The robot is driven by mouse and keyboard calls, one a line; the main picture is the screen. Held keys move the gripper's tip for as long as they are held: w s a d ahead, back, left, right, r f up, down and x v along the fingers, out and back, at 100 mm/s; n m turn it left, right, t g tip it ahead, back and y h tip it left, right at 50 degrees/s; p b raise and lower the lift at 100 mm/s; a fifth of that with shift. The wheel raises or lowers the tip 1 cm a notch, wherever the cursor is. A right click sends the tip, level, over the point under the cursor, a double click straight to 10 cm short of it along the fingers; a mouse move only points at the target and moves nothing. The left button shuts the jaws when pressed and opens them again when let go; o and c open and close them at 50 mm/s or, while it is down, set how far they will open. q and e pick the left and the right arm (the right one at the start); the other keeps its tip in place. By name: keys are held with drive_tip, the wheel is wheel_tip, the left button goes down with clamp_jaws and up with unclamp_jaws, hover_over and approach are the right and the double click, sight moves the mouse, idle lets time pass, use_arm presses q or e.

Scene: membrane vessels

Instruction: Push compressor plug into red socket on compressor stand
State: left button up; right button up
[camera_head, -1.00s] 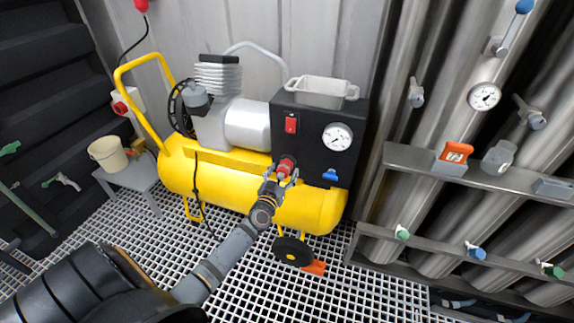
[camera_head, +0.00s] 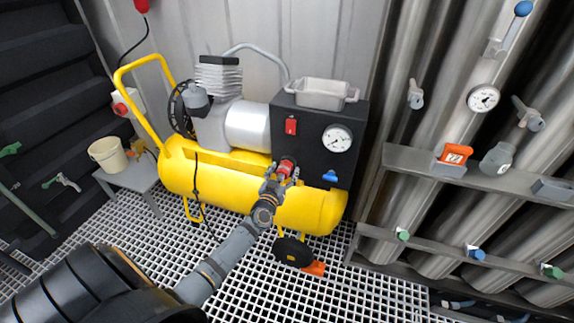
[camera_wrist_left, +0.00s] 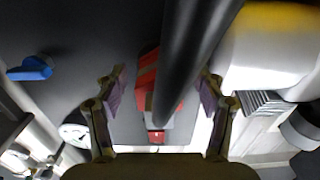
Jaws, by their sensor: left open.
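The yellow compressor (camera_head: 225,190) stands on the grating with a black panel (camera_head: 311,165). A red fitting (camera_head: 286,166) sticks out low on the panel's left side; I cannot tell if it is the plug or the socket. My left gripper (camera_head: 281,179) is right at it. In the left wrist view the open fingers (camera_wrist_left: 158,95) flank the red fitting (camera_wrist_left: 147,75), with a dark bar (camera_wrist_left: 190,50) crossing close to the lens and hiding part of it. A white box (camera_head: 132,98) with a red round face (camera_head: 120,108) is left of the compressor. My right gripper is out of view.
A red switch (camera_head: 291,126), gauge (camera_head: 337,138) and blue handle (camera_head: 330,176) are on the panel. A metal tray (camera_head: 321,94) sits on top. A bucket (camera_head: 108,154) stands on a stool (camera_head: 130,182). Pipes and a shelf (camera_head: 480,170) are at right.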

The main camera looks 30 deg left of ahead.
sight(279, 180)
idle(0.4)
use_arm(q)
drive_tip(key=shift+c, duration=0.3)
clamp_jaws()
drive_tip(key=shift+s+f+p, duration=0.1)
drive_tip(key=shift+s+p, duration=0.1)
drive_tip(key=shift+p, duration=0.1)
drive_tip(key=shift+s+d, duration=0.2)
drive_tip(key=shift+s, duration=0.4)
drive_tip(key=shift+p+v, duration=1.1)
drive_tip(key=shift+v, duration=1.1)
